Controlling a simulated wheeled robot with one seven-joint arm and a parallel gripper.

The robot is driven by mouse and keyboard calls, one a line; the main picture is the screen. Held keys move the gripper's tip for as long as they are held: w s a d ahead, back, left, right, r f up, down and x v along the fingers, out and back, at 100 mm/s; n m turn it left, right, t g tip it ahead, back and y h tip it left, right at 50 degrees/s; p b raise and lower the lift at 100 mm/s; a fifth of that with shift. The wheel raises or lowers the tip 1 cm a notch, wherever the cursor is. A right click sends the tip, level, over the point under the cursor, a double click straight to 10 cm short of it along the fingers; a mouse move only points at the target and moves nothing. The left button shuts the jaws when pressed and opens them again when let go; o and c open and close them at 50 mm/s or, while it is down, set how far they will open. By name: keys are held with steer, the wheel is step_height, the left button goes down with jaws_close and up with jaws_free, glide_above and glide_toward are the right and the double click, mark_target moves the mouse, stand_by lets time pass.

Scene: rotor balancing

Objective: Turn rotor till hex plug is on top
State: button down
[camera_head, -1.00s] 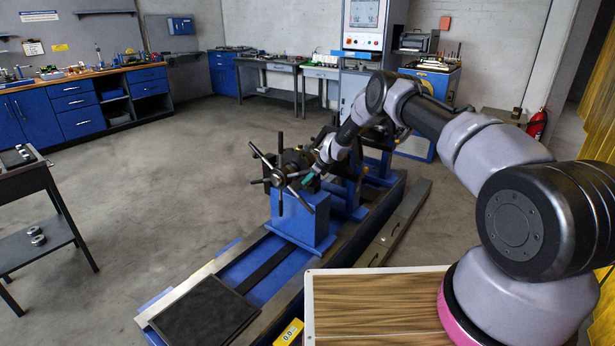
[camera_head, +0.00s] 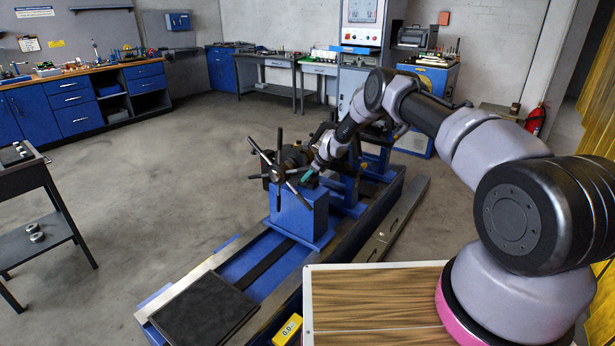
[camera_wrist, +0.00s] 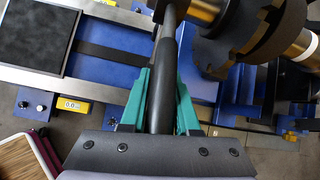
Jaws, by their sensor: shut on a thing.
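The dark rotor assembly sits on the blue stand (camera_head: 292,213) of the balancing machine in the head view, with a spoked hand wheel (camera_head: 278,174) at its near end. In the wrist view a dark grey body with brass-coloured parts (camera_wrist: 245,30) shows at the upper right. My gripper (camera_head: 308,178) is at the right side of the wheel. In the wrist view its teal fingers (camera_wrist: 160,100) are shut on a dark round bar (camera_wrist: 161,85), which looks like one of the spokes. I cannot make out the hex plug in either view.
The blue machine bed (camera_head: 245,262) runs under the rotor, with a black flat plate (camera_head: 205,312) at its near end. A yellow display box (camera_head: 288,330) lies beside it. A dark cart (camera_head: 40,215) stands at the left. The floor between is clear.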

steer(key=shift+a+r, duration=0.25)
steer(key=shift+a, duration=0.25)
steer(key=c, duration=0.7)
jaws_free()
steer(key=shift+f, duration=0.1)
steer(key=shift+d, duration=0.15)
steer(key=shift+s+d+r, duration=0.1)
steer(key=shift+d+r, duration=0.1)
steer(key=shift+r, duration=0.1)
steer(key=shift+s+d+r, duration=0.7)
steer(key=shift+d+r, duration=0.15)
steer(key=shift+d, duration=0.2)
steer(key=s+d+r, duration=0.4)
steer(key=d+r, duration=0.1)
steer(key=shift+s+d, duration=0.2)
steer(key=shift+s, duration=0.1)
steer(key=shift+r, duration=0.1)
